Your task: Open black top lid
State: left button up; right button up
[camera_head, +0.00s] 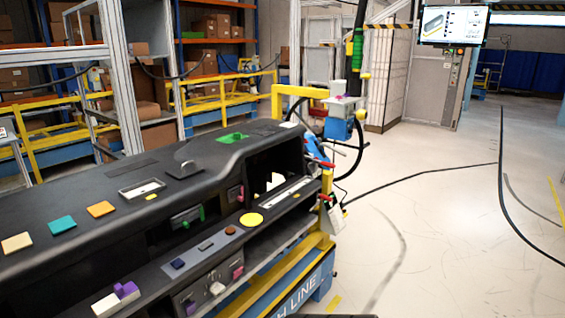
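The long black dashboard module (60,200) runs from the left edge to the middle of the view. On its top is a small black piece with a raised rounded tab (184,168). A flat dark panel (130,166) lies beside it, towards the back left. I cannot tell which black part is the top lid, or whether it is open. An open compartment (275,172) with white pieces inside shows at the module's right end. Neither of my grippers is in view.
Orange, teal and cream squares (62,225) and a silver-framed recess (142,188) lie on the module's top. A yellow and blue stand (310,285) supports the module. A tool fixture (342,112) stands behind its right end. The floor (440,230) at right is clear.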

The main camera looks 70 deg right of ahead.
aim_at(189, 168)
jog(key=z, duration=1.75)
jog(key=i+j, duration=0.3)
jog(key=i+j+z, duration=0.15)
jog(key=z, duration=0.25)
jog(key=i+j+z, duration=0.1)
jog(key=j+z, duration=0.35)
jog(key=i+j+z, duration=0.1)
jog(key=z, duration=0.3)
jog(key=k+j, duration=0.05)
